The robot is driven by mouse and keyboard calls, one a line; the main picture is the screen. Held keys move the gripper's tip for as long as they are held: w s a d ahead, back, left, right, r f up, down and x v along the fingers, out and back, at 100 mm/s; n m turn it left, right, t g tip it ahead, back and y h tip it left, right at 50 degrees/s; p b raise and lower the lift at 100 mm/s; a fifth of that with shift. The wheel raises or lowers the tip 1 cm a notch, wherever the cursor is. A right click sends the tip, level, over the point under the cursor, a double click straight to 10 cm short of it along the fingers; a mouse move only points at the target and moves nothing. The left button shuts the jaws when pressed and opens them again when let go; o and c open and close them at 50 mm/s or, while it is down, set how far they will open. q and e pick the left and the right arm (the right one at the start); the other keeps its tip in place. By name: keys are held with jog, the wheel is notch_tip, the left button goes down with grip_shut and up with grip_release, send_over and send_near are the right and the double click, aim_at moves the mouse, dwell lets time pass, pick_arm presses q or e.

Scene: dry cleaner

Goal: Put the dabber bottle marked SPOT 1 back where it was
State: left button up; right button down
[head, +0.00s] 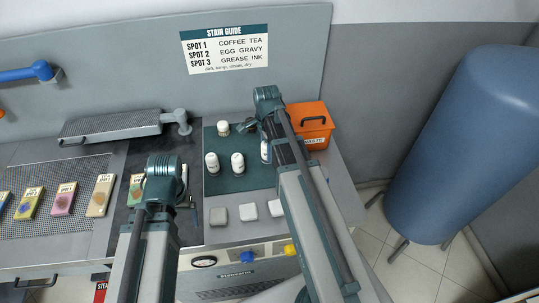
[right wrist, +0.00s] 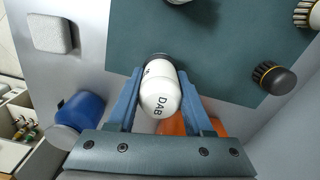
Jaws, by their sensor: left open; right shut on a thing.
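A white bottle (right wrist: 160,92) with DAB lettering is between the fingers of my right gripper (right wrist: 158,98) in the right wrist view. The gripper is shut on it. In the head view this bottle (head: 265,151) shows partly behind my right arm, over the right part of the dark green mat (head: 225,185). I cannot read SPOT 1 on it or tell whether its base touches the mat. More white bottles stand on the mat at the left (head: 212,164), middle (head: 238,163) and back (head: 223,128). My left gripper (head: 188,203) is open, left of the mat.
Grey pads (head: 248,211) lie in front of the mat. An orange waste bin (head: 312,122) stands at its back right. Dark-capped brushes (right wrist: 272,77) show in the wrist view. Stained swatches (head: 64,198) lie at the left, below a wall stain guide (head: 224,48).

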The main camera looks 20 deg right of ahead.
jog(key=shift+w+d, duration=0.15)
jog(key=shift+d, duration=0.1)
pick_arm(q)
notch_tip(320, 180, down, 4)
jog(key=b, duration=0.3)
jog(key=shift+r+b, duration=0.15)
jog(key=shift+b, duration=0.2)
pick_arm(e)
jog(key=f, duration=0.3)
jog(key=shift+w+d+f, duration=0.15)
jog(key=shift+d+f, duration=0.2)
jog(key=shift+f, duration=0.1)
jog(key=shift+c, duration=1.5)
grip_release()
pick_arm(q)
notch_tip(320, 180, up, 12)
jog(key=p, duration=1.2)
pick_arm(e)
notch_tip(320, 180, up, 12)
jog(key=shift+r, duration=0.2)
jog(key=shift+f, duration=0.15)
pick_arm(q)
notch_tip(320, 180, down, 12)
jog(key=b, duration=1.2)
pick_arm(e)
notch_tip(320, 180, down, 12)
jog(key=shift+r, duration=0.1)
